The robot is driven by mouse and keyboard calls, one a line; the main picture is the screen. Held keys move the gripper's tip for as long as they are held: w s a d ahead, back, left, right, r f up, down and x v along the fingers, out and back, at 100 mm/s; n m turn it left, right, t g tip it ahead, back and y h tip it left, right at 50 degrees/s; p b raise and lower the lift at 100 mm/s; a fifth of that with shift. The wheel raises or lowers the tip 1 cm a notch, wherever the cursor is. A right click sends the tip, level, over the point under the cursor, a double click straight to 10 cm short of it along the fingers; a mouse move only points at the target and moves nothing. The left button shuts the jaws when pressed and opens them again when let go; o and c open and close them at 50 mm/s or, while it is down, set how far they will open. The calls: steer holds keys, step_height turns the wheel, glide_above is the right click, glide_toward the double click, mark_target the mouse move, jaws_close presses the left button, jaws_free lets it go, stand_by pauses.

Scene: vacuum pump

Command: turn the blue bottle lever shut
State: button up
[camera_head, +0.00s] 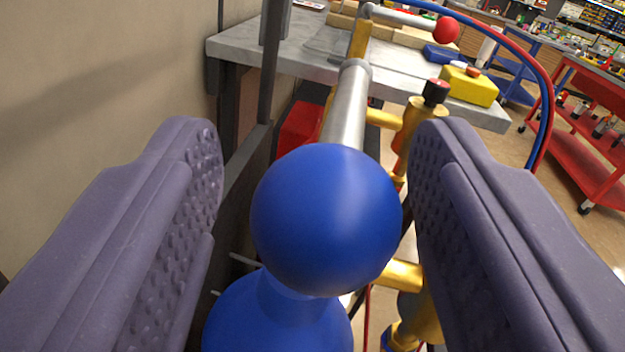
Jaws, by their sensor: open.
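The blue ball knob (326,220) sits at the near end of a silver lever rod (349,105), which runs away from me to a yellow mount (359,38). My gripper (318,165) is open, with one grey-purple padded finger on each side of the knob. The right finger looks close to the knob; a wider gap shows on the left. I cannot tell whether either finger touches it. A second rounded blue body (278,318) lies below the knob, partly hidden by it. Most of the valve behind the lever is hidden.
A plain wall (100,60) stands close on the left. A grey bench (390,85) lies behind, with a yellow block (468,86) on it. A red ball lever (446,30) and red and blue hoses (549,95) are at the upper right. A red cart (590,135) stands farther right.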

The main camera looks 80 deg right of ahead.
steer(key=v, duration=0.8)
steer(key=shift+p, duration=0.45)
steer(key=shift+d, duration=0.1)
